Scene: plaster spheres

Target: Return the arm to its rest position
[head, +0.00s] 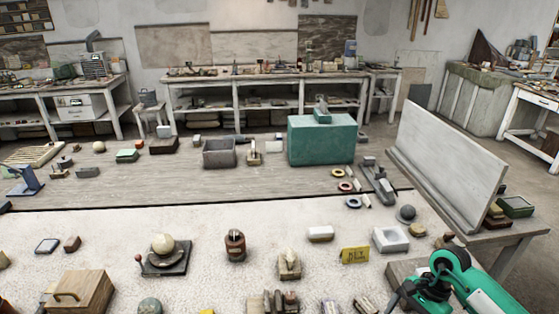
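My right arm, green, comes in at the lower right. Its dark gripper (396,302) is low at the bottom edge, beside a brownish block; its fingers are small and partly cut off, so I cannot tell whether they are open. My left gripper is out of view. A cream sphere (163,242) sits on a dark square base on the pale near tabletop. A grey sphere (406,212) is at the right of the tabletop. A grey-green sphere (150,306) is cut off by the bottom edge. Another cream sphere (99,147) is farther back at left.
A pale upright board (450,165) stands along the right side. A green box (322,142) is behind. Bare tabletop lies between the small objects.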

